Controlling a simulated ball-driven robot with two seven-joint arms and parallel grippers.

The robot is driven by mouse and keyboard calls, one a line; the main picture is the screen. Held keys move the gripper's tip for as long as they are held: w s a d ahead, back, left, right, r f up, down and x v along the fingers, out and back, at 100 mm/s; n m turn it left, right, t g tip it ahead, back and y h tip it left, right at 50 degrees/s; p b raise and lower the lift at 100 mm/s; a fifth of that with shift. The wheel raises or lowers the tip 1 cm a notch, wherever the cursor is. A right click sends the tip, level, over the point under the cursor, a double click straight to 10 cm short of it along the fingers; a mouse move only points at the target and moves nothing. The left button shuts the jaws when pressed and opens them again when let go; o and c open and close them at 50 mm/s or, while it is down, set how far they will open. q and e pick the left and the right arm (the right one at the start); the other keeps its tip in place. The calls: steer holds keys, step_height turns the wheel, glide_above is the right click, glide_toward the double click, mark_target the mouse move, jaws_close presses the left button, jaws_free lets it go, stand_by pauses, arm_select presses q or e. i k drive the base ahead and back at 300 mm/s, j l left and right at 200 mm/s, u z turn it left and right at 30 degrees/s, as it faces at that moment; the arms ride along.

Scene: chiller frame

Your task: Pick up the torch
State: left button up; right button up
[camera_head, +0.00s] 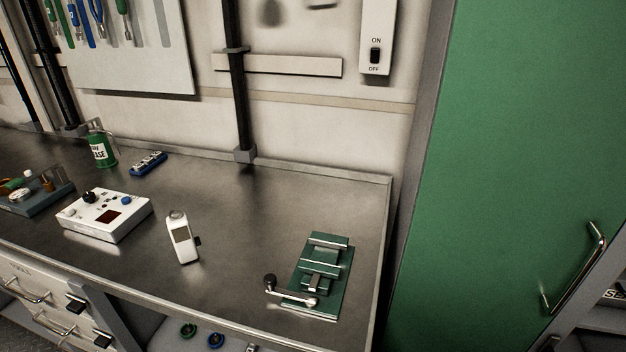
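I cannot pick out a torch for sure. A white handheld device (183,247) with a rounded top and a dark screen-like panel lies on the metal workbench (236,215), near its front edge. A small dark part sticks out at its right side. Neither of my grippers shows in this view.
A green vise (322,268) with a crank handle sits at the bench's right end. A white control box (104,215), a green can (102,149) and a blue block (148,163) stand left. A green door (520,150) is right. Bare bench surrounds the handheld device.

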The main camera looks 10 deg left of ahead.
mark_target(178, 226)
steer(key=j+z, duration=0.1)
steer(key=z, duration=0.55)
steer(key=k+j+z, duration=0.15)
steer(key=j+z, duration=0.15)
steer(key=k+j+z, duration=0.2)
steer(key=j+z, duration=0.15)
steer(key=j, duration=0.15)
steer(key=k+j+z, duration=0.3)
steer(key=i+j, duration=0.05)
steer(key=i, duration=0.05)
